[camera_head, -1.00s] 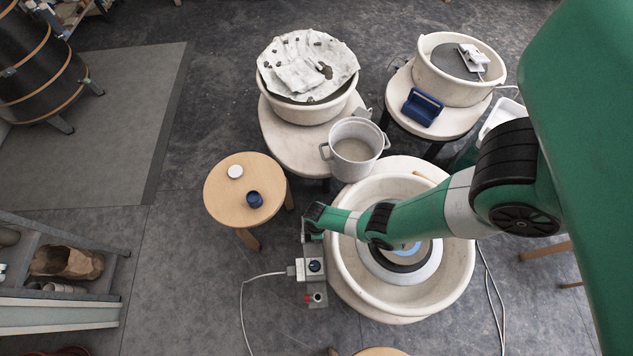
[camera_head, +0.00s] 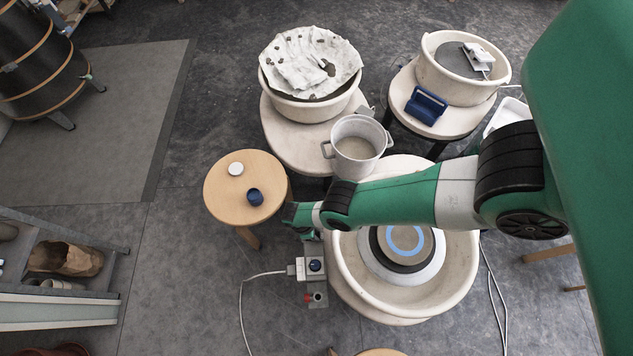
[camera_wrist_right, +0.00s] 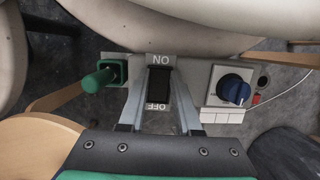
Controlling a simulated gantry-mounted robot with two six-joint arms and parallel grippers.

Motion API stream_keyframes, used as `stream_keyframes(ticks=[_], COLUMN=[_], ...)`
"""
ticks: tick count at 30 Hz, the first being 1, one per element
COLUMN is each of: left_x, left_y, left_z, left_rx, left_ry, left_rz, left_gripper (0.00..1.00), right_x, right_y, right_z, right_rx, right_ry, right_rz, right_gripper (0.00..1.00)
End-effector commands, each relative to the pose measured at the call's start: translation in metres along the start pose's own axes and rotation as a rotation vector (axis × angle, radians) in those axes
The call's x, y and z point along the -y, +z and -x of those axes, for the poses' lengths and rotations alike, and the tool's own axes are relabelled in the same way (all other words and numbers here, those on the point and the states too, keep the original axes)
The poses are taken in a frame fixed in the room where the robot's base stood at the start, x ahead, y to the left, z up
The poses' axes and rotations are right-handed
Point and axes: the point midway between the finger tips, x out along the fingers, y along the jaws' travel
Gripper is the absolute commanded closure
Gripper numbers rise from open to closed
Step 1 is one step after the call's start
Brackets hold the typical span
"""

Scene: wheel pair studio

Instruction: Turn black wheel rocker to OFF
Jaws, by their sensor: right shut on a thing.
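The black rocker (camera_wrist_right: 158,88) shows in the right wrist view on a grey control panel, between the labels ON and OFF, which read upside down. My right gripper (camera_wrist_right: 158,122) has one grey finger on each side of the rocker and is shut on it. Which end of the rocker is pressed in, I cannot tell. In the head view my right gripper (camera_head: 306,234) is over the far end of the panel, left of the wheel basin (camera_head: 462,285), and hides the rocker. The basin holds a dark wheel head (camera_head: 402,258) with a blue ring. My left gripper is not in view.
A green lever (camera_wrist_right: 100,80) and a blue knob (camera_wrist_right: 236,90) flank the rocker. In the head view, a wooden stool (camera_head: 222,195) with a blue cup (camera_head: 255,196) stands left of the gripper, and a pot (camera_head: 356,140) stands behind my arm.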

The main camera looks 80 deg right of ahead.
Motion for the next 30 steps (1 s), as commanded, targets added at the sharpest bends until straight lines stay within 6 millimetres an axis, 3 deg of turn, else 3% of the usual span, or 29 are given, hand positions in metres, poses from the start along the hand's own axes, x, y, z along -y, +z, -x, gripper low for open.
stream_keyframes(ticks=[14,15,19,30], left_x=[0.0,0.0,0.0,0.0], left_y=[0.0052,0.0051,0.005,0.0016], left_z=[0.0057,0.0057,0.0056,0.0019], left_rx=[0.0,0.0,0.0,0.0], left_ry=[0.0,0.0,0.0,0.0], left_rz=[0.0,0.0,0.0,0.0], left_gripper=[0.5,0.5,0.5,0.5], right_x=[-0.0002,-0.0002,-0.0001,-0.0001], right_y=[-0.0013,-0.0013,-0.0011,0.0003], right_z=[0.0012,0.0012,0.0013,0.0062], right_rx=[0.032,0.032,0.032,0.033], right_ry=[0.003,0.003,0.002,0.002], right_rz=[0.0,0.0,0.0,-0.001], right_gripper=[1.0,0.6,0.38,0.38])
